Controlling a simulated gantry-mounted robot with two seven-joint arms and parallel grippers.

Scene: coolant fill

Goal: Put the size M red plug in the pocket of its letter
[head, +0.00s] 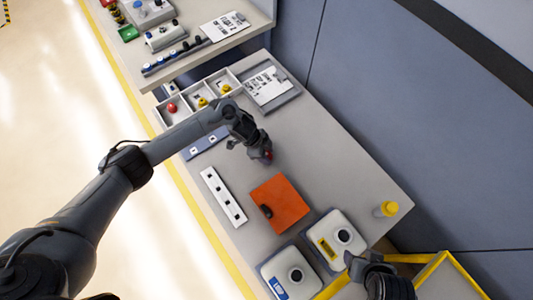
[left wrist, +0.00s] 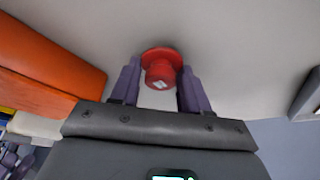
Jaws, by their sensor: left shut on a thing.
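My left gripper (head: 259,153) is shut on a red plug (head: 268,155), held over the middle of the grey table. In the left wrist view the red plug (left wrist: 161,68) sits between the two fingers (left wrist: 155,88), wide flange away from the palm, with a small pale mark on its end; I cannot read a letter there. Pocket letters are too small to read. My right gripper (head: 362,268) is at the bottom right, partly seen.
An orange panel (head: 285,203) with a dark handle and a white strip with dark holes (head: 223,197) lie nearby. The table right of my left gripper is clear.

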